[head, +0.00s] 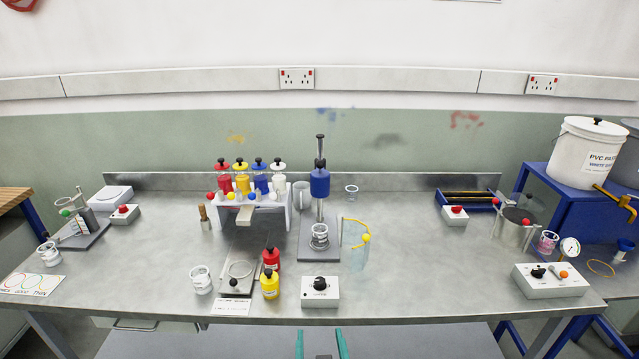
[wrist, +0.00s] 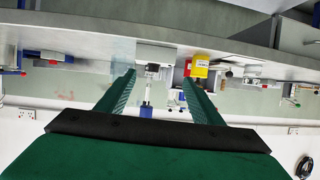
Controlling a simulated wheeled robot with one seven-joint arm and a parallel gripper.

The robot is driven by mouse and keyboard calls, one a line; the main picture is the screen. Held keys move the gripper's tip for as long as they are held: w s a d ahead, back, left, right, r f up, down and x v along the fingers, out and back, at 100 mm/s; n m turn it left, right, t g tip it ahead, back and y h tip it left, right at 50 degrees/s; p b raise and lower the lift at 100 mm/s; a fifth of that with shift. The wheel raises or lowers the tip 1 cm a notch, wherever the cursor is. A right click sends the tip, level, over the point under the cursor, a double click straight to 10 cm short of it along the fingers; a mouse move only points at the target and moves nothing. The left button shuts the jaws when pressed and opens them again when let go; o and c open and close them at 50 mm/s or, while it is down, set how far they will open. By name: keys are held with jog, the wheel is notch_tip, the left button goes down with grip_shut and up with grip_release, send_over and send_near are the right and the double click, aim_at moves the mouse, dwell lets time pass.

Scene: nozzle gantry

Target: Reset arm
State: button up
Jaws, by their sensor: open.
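My gripper (head: 321,345) shows at the bottom edge of the head view as two green fingertips, apart and in front of the bench's near edge. In the wrist view my gripper (wrist: 158,85) has its two green fingers spread with nothing between them. That view is upside down, with the bench (wrist: 90,38) above and the wall below. The nozzle gantry (head: 245,205), with red, yellow, blue and white bottles on top, stands at the middle back of the bench. My gripper touches nothing that I can see.
A blue-headed stirrer (head: 320,183) stands over a small beaker. A red bottle (head: 271,258), a yellow bottle (head: 270,284) and a control box (head: 320,291) are near the front edge. A metal pot (head: 515,228) is at right. Bare bench (head: 420,270) lies right of centre.

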jog(key=s+a+f+m+h, duration=0.1)
jog(key=s+f, duration=0.4)
jog(key=s, duration=0.4)
jog(key=s+f+m, duration=0.1)
jog(key=s+f, duration=0.4)
jog(key=s, duration=0.3)
jog(key=s+d+r+n+t, duration=0.1)
jog(key=s+r, duration=0.1)
jog(key=s, duration=1.6)
jog(key=shift+t, duration=0.4)
jog(key=shift+r, duration=0.1)
jog(key=shift+s, duration=0.15)
